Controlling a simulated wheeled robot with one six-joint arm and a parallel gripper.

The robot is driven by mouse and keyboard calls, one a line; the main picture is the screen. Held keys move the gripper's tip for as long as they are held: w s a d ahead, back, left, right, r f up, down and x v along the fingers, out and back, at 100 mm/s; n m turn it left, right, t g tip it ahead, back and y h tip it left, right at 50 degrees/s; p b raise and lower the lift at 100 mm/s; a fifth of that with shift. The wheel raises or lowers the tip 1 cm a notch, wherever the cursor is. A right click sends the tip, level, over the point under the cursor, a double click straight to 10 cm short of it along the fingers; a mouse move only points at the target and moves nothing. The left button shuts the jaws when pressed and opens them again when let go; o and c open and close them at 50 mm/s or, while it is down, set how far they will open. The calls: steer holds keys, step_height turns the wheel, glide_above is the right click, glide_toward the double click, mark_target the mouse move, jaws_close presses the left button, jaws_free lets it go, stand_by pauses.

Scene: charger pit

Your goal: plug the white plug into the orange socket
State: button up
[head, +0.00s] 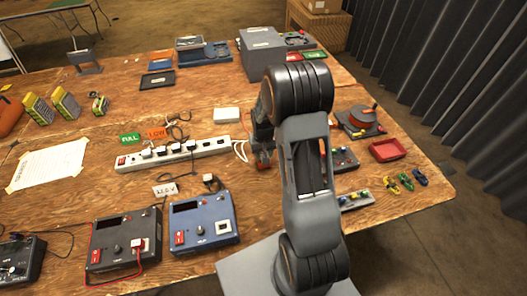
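My gripper (263,161) points down at the table right of the white power strip (172,154); my arm partly hides it, and its opening is unclear. Something small and orange-brown shows at its tips, too small to make out. Several white plugs sit along the strip, one of them here (161,150). Another white plug (208,179) with a dark cord is at the back edge of the blue box (203,219). A white plug (139,243) with a red cord is on the dark box (110,229). I cannot pick out an orange socket for certain.
A white square outlet (223,227) is on the blue box. Green (130,139) and orange (155,133) tags lie behind the strip.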

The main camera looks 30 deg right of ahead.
steer(key=shift+f, duration=1)
steer(key=o, duration=1.4)
steer(key=shift+c, duration=0.2)
steer(key=shift+r, duration=0.25)
steer(key=shift+r+p, duration=2.85)
steer(key=shift+r, duration=0.95)
